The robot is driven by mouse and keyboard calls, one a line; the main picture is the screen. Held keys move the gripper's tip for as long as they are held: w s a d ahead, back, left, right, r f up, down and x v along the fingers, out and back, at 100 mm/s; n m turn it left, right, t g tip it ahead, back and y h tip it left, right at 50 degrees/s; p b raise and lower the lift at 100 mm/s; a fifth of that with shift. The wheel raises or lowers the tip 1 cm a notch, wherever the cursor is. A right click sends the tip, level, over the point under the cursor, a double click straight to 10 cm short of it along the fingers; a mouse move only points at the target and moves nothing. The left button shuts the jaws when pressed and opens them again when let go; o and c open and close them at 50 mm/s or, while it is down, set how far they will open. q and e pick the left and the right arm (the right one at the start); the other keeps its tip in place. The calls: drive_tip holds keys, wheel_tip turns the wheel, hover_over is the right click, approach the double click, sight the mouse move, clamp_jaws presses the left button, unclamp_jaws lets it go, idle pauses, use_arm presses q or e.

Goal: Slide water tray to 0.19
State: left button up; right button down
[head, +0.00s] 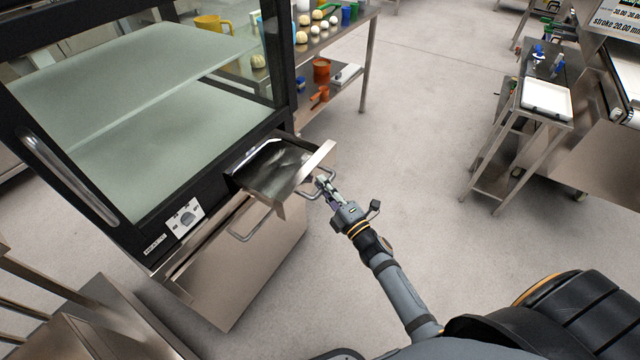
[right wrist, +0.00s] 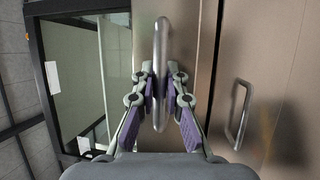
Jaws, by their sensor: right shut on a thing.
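The water tray (head: 273,170) is a shiny metal drawer, pulled partly out of the front of the glass-doored cabinet (head: 140,110). Its bar handle (head: 318,186) is on its front panel, and the handle stands upright in the right wrist view (right wrist: 161,75). My right gripper (head: 324,187) is at the handle, with its purple-padded fingers (right wrist: 160,88) on either side of the bar, shut on it. My left gripper is not in view.
Below the tray is a metal cabinet front with another bar handle (head: 250,226). A control knob (head: 187,216) sits left of the tray. A table with dough balls (head: 303,37) stands behind. Open floor lies to the right.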

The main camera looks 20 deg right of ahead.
drive_tip(key=shift+s+f, duration=0.1)
drive_tip(key=shift+s, duration=0.1)
drive_tip(key=shift+f, duration=0.1)
drive_tip(key=c, duration=1.8)
unclamp_jaws()
drive_tip(key=shift+d, duration=0.1)
drive_tip(key=shift+o, duration=0.7)
drive_tip(key=shift+s+d, duration=0.15)
drive_tip(key=shift+s, duration=0.05)
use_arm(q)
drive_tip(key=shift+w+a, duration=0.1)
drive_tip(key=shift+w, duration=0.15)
use_arm(e)
drive_tip(key=v, duration=1.2)
